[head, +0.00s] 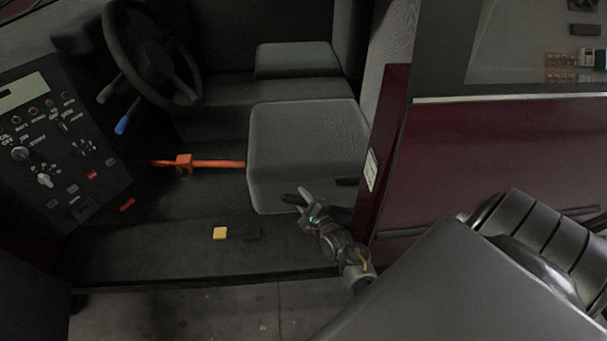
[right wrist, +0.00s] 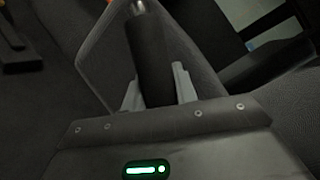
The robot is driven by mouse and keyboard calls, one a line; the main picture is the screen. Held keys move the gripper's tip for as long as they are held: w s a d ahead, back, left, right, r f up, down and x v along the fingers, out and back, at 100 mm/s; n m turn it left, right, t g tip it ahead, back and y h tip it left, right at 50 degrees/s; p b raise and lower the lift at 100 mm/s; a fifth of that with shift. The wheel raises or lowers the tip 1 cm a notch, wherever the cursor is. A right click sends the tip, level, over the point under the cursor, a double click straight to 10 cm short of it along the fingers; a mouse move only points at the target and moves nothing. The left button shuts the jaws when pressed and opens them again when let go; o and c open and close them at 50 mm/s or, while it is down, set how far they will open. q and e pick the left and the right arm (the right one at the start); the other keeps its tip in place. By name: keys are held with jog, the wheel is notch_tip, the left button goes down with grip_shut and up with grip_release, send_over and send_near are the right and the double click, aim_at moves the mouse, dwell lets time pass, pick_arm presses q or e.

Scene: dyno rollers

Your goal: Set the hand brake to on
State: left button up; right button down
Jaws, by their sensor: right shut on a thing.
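The hand brake is a dark lever with a rounded black grip (head: 291,198), low beside the front of the grey seat. In the right wrist view its grip (right wrist: 153,55) is a dark cylinder with a silver tip (right wrist: 136,8). My right gripper (head: 305,208) is at the lever. In the right wrist view the two grey fingers of the right gripper (right wrist: 157,90) are shut on the grip, one on each side. The lever's base is hidden behind the gripper. My left gripper is not in view.
A grey seat (head: 305,140) stands just behind the lever. A dark red door panel (head: 480,160) is on the right. The steering wheel (head: 152,60) and control panel (head: 60,140) are at the left. An orange bar (head: 215,164) and a yellow pedal (head: 220,233) are near the floor.

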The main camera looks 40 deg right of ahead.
jog(key=c, duration=1.1)
grip_release()
jog(key=shift+d+r, duration=0.1)
jog(key=shift+r, duration=0.15)
jog(key=shift+f, duration=0.1)
jog(key=shift+s, duration=0.6)
pick_arm(q)
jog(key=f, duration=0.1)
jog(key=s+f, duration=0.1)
jog(key=p, duration=0.1)
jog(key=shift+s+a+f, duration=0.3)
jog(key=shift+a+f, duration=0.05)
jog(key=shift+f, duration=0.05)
pick_arm(e)
jog(key=s+a, duration=0.1)
jog(key=s, duration=0.8)
jog(key=shift+s+a, duration=0.2)
jog(key=shift+s, duration=0.05)
